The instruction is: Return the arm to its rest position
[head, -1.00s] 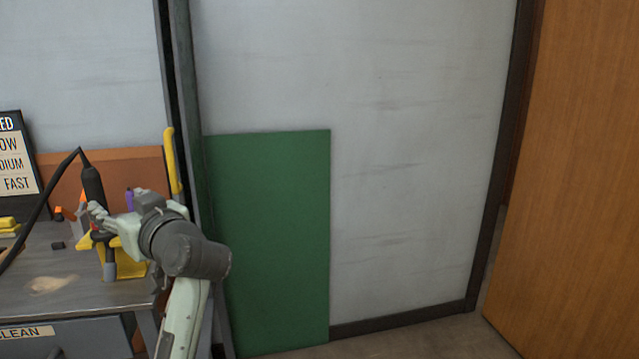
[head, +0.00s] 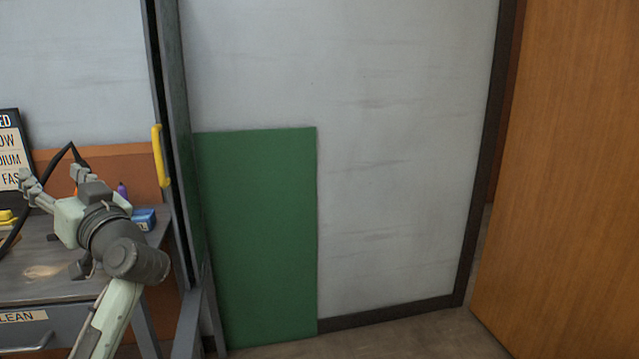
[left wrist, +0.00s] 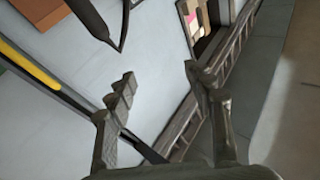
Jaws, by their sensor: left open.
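My left arm comes in at the lower left of the head view. Its gripper (head: 54,178) is raised over the workbench (head: 50,255) and points up and to the left. The two fingers are spread apart with nothing between them. In the left wrist view the same open fingers (left wrist: 160,85) frame pale wall and a dark cable with a thin tip (left wrist: 108,30) beyond them. My right gripper does not show.
A yellow handle (head: 160,156) on a dark upright frame stands just right of the arm. A green panel (head: 260,235) leans against the grey wall (head: 400,150). A wooden door (head: 570,180) is at the right. A drawer (head: 35,330) is under the bench. Floor is clear below the wall.

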